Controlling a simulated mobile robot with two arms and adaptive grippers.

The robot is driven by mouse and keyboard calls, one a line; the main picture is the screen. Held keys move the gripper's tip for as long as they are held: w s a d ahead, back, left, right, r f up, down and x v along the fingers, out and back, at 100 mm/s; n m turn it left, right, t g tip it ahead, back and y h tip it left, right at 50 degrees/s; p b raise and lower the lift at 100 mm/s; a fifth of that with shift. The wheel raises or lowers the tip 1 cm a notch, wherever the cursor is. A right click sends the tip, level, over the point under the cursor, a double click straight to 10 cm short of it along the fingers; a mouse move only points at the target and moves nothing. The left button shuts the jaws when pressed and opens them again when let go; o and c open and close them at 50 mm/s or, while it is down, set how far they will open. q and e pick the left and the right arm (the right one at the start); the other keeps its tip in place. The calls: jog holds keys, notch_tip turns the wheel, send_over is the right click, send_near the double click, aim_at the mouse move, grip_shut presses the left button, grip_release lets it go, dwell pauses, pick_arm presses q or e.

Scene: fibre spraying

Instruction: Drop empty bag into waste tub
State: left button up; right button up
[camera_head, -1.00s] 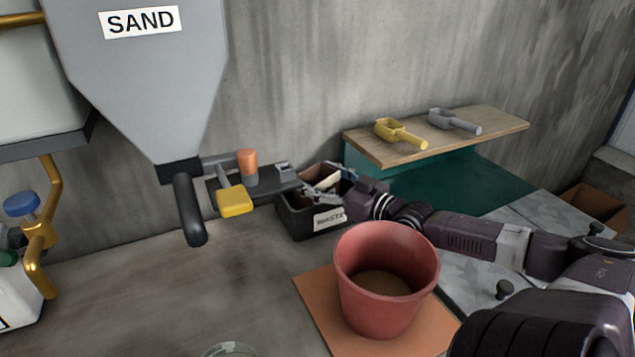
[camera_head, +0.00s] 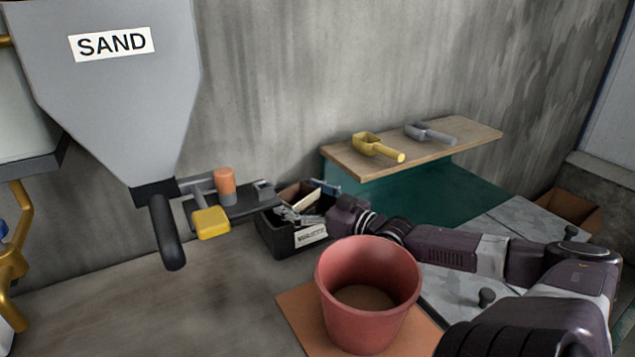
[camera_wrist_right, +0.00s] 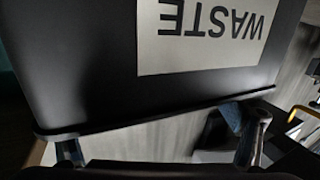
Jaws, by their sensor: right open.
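The waste tub (camera_head: 271,238) is a black box with a white label, on the floor against the wall. In the right wrist view its dark wall (camera_wrist_right: 80,75) and upside-down WASTE label fill the upper part. My right gripper (camera_head: 311,203) is open over the tub's mouth, fingers spread. In the wrist view its fingertips (camera_wrist_right: 160,147) are apart beside the tub's rim. A pale, flat piece (camera_head: 308,198) shows inside the tub; I cannot tell if it is the empty bag. Nothing is clearly held between the fingers. My left gripper is out of view.
A red bucket (camera_head: 340,305) stands on an orange board in front of my right arm. The SAND hopper (camera_head: 115,90) with its yellow-handled outlet (camera_head: 211,222) hangs left of the tub. A wooden shelf (camera_head: 470,135) carries two scoops.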

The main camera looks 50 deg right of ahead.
jog(key=s+d+p, duration=0.1)
jog(key=s+p, duration=0.2)
jog(key=s, duration=0.8)
jog(key=shift+s+r, duration=0.15)
jog(key=shift+s, duration=0.15)
